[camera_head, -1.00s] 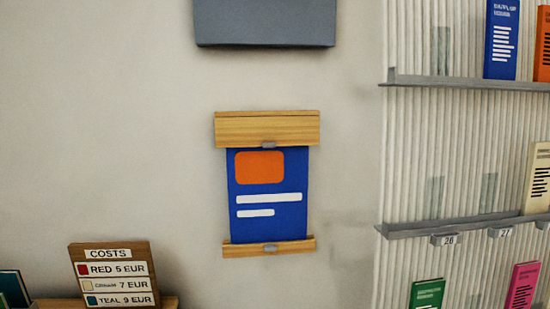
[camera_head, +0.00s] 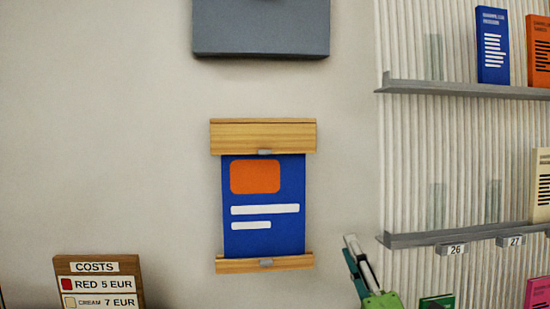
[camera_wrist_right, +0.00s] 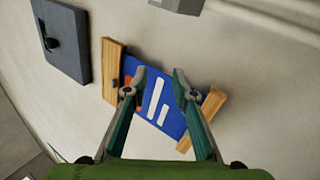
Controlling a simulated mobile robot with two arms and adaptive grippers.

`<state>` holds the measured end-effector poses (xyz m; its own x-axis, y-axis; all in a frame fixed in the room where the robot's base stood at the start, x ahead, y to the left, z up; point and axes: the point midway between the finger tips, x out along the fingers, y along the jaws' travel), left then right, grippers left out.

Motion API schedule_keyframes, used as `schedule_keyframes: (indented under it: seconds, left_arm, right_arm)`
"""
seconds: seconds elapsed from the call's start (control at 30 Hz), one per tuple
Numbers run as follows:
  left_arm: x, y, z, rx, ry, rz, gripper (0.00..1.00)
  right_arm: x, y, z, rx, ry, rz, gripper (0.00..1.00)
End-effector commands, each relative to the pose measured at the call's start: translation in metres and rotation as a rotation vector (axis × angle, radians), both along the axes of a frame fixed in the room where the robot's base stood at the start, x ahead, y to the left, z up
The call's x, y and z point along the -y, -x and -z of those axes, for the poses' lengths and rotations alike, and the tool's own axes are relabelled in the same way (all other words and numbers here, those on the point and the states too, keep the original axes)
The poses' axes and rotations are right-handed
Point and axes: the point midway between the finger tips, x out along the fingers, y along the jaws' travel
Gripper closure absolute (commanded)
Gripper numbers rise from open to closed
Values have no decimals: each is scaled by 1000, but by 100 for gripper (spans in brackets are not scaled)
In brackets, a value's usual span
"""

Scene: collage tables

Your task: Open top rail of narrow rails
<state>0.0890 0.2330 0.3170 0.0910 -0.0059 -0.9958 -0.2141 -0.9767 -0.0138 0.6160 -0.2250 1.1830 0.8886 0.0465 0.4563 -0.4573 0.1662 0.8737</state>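The narrow rails hang on the wall with a blue poster (camera_head: 263,241) between them. The wooden top rail (camera_head: 262,134) is taller than the bottom rail (camera_head: 240,265), and each has a small grey clip at its middle. In the right wrist view the top rail (camera_wrist_right: 112,68) is at the left and the bottom rail (camera_wrist_right: 212,108) at the right. My right gripper (camera_head: 358,262) shows at the lower right of the rails, apart from them. In its wrist view the fingers (camera_wrist_right: 155,90) are spread with nothing between them, the poster behind. My left gripper is out of view.
A grey box (camera_head: 262,28) is on the wall above the rails. A ribbed panel at the right has grey shelves (camera_head: 470,90) with brochures. A wooden costs sign (camera_head: 68,267) stands at the lower left. The wall around the rails is bare.

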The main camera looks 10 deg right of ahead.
Motion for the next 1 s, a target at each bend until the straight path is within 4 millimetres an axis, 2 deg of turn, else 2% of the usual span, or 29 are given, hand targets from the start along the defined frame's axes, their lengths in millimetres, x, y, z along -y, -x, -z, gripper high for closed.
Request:
schedule_keyframes:
  seconds: [0.03,0.1,0.2,0.3,0.4,0.47,0.6,0.7,0.87,1.0]
  left_arm:
    - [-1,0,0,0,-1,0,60]
    - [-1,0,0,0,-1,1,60]
    - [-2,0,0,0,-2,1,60]
    - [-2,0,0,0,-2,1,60]
    - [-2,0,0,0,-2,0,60]
    - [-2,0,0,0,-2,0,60]
    - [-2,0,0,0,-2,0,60]
    - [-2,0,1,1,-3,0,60]
    - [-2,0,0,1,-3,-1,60]
    - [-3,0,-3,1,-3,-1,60]
  right_arm:
    - [-15,2,-44,128,167,4,75]
    - [-38,9,-90,290,404,25,75]
    - [-72,21,-138,506,747,75,75]
    - [-100,29,-167,698,1097,149,75]
    - [-116,29,-181,858,1450,236,75]
    - [-117,25,-186,933,1661,293,75]
    - [-97,8,-191,1032,2099,398,75]
    - [-74,-2,-195,1048,2327,439,75]
    - [-50,-10,-198,1042,2515,457,75]
    - [-53,-16,-199,1041,2543,455,75]
